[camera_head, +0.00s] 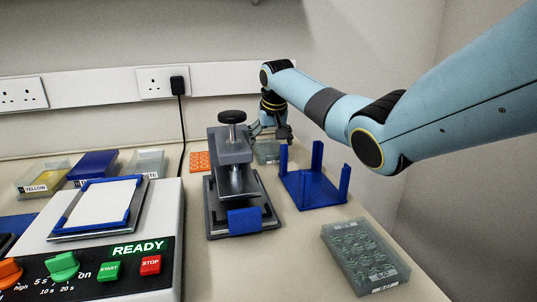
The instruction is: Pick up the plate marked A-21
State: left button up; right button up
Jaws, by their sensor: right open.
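A clear grey-green well plate (362,256) lies at the front right of the bench. Its front label is too small to read surely. A second clear plate (267,152) sits farther back, partly hidden behind the grey press and under my right gripper; no label on it can be read. My right gripper (270,133) is open, pointing down just above this back plate, partly hidden by the press. I cannot tell whether it touches the plate. My left gripper is not in view.
The grey press (230,185) with a black knob stands mid-bench. A blue open holder (313,186) with upright posts is to its right. A machine (120,240) with dials and a READY display fills the front left. An orange rack (200,160) and labelled boxes (42,178) stand behind.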

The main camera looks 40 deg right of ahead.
jog(key=shift+w+d+f, duration=0.1)
jog(key=shift+w+f, duration=0.15)
jog(key=shift+f, duration=0.3)
jog(key=shift+s, duration=0.1)
jog(key=c, duration=1.4)
